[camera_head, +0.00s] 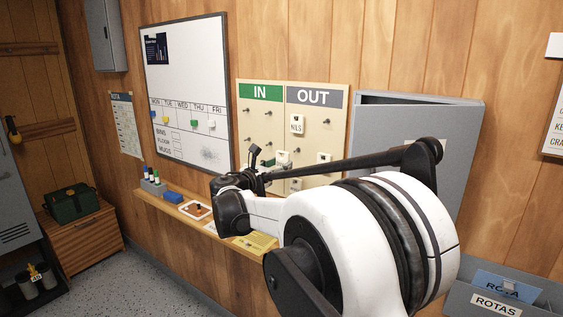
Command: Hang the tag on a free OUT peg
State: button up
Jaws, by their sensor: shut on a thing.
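The tag board hangs on the wood wall, with a green IN header (261,92) on the left and a grey OUT header (314,97) on the right. A tag reading NILS (297,124) hangs at the upper left of the OUT side. A bare OUT peg (326,121) shows to its right. Another tag (323,157) hangs lower right, partly behind my arm. My gripper (266,168) is in front of the lower board, near the IN/OUT divide, and is shut on a small pale tag (283,157). My arm hides much of the lower OUT side.
Several bare pegs show on the IN side. A whiteboard (190,60) is left.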

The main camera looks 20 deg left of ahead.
aim_at(298, 157)
jog(key=shift+w+d+f, duration=0.1)
jog(key=shift+w+d, duration=0.1)
jog(key=shift+w, duration=1.1)
jog(key=shift+w+d+f, duration=0.1)
jog(key=shift+w+d, duration=0.15)
jog(key=shift+w, duration=1.1)
jog(key=shift+w+d+f, duration=0.1)
jog(key=shift+w+d, duration=0.1)
jog(key=shift+w, duration=1.1)
jog(key=shift+w, duration=0.1)
jog(key=shift+f, duration=0.2)
jog(key=o, duration=1.1)
jog(key=shift+c, duration=0.2)
jog(key=s+a, duration=0.2)
jog(key=s, duration=0.9)
jog(key=shift+s, duration=0.4)
